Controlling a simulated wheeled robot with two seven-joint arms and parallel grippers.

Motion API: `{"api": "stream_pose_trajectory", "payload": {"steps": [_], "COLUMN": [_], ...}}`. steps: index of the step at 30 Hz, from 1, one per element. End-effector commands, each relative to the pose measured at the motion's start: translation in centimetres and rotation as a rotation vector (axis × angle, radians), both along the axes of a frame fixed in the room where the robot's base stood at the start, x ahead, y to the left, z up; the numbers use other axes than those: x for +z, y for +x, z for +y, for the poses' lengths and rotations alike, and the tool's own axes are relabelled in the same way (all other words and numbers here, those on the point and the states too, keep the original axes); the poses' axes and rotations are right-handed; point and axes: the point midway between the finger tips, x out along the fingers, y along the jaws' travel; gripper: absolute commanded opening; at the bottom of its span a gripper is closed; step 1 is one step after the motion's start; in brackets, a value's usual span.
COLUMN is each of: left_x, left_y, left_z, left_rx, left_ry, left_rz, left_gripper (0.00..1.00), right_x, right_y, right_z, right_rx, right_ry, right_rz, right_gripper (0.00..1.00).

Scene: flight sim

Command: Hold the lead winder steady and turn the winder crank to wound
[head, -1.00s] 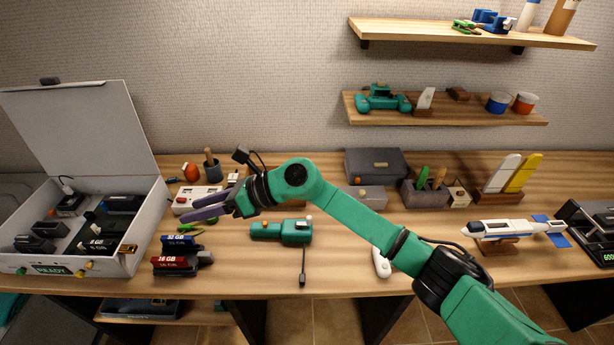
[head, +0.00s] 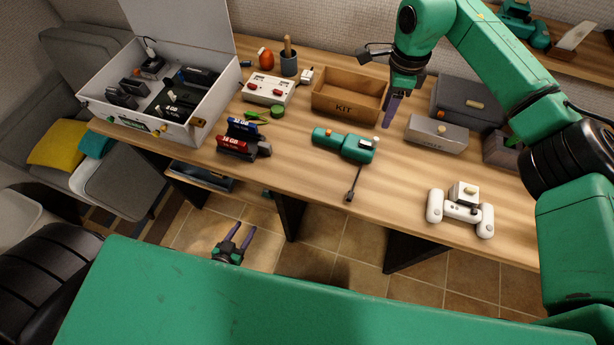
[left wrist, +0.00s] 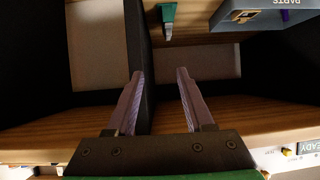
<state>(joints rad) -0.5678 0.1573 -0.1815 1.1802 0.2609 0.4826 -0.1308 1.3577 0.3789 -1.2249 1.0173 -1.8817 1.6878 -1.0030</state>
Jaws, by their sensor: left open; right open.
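The lead winder, a green unit (head: 342,145) with a cable and plug hanging forward, lies on the wooden workbench in the head view. A small white knob (head: 376,140) at its right end looks like the winder crank. My left gripper (head: 244,229) is open and empty, low in front of the bench and below its top. Its spread purple fingers (left wrist: 160,75) also show in the left wrist view. My right gripper (head: 389,118) points down, open and empty, behind and right of the winder and clear of it. Its fingers overlap in this view.
A wooden KIT box (head: 349,94) stands behind the winder, and a grey box (head: 437,133) to its right. A white controller (head: 460,212) lies front right. Red and blue cartridges (head: 240,140) and an open white case (head: 160,95) are left. The bench front edge lies above my left gripper.

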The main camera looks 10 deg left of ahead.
Motion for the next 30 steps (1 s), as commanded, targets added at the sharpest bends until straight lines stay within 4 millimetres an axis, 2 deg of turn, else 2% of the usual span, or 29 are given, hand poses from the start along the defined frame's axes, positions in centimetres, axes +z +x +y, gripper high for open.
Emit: {"api": "stream_pose_trajectory", "payload": {"steps": [1,5,7,8,9,12,14,15,17,18,21,25,27,30], "left_x": [3.3,12.7,17.7,19.8,22.4,25.7,26.8,27.2,27.4,27.3,25.7,22.9,21.8,21.2], "left_y": [1.2,4.1,5.9,6.9,8.5,11.9,13.5,14.3,15.1,15.3,14.6,12.3,11.3,10.8], "left_z": [0.3,1.1,1.2,1.1,0.6,-1.5,-3.3,-4.6,-6.8,-8.3,-12.1,-15.7,-16.9,-17.6], "left_rx": [0.027,0.144,0.235,0.278,0.330,0.394,0.404,0.404,0.410,0.419,0.488,0.647,0.718,0.770], "left_ry": [-0.019,-0.151,-0.352,-0.490,-0.730,-1.312,-1.639,-1.846,-2.131,-2.305,-2.649,-2.890,-2.950,-2.988], "left_rz": [-0.127,-0.460,-0.630,-0.699,-0.774,-0.810,-0.763,-0.706,-0.581,-0.476,-0.161,0.208,0.331,0.412], "left_gripper": [0.53,0.53,0.53,0.53,0.53,0.53,0.53,0.53,0.53,0.53,0.53,0.53,0.53,0.53], "right_x": [0.0,0.0,0.0,0.0,0.0,0.0,0.0,0.0,0.0,0.0,0.0,0.0,0.0,0.0], "right_y": [0.0,0.0,0.0,0.0,0.0,0.0,0.0,0.0,0.0,0.0,0.0,0.0,0.0,0.0], "right_z": [0.0,0.0,0.0,0.0,0.0,0.0,0.0,0.0,0.0,0.0,0.0,0.0,0.0,0.1], "right_rx": [0.000,0.000,0.000,0.000,0.000,0.000,0.000,0.000,0.000,0.000,0.000,0.000,0.000,0.000], "right_ry": [0.000,0.001,0.001,0.001,0.001,0.001,0.001,0.001,0.001,0.001,0.001,0.002,0.002,0.002], "right_rz": [0.000,0.000,0.000,0.000,0.000,0.000,0.000,0.000,0.000,0.000,0.000,0.000,0.000,0.000], "right_gripper": [0.50,0.50,0.50,0.50,0.50,0.50,0.50,0.50,0.50,0.50,0.50,0.50,0.50,0.50]}}
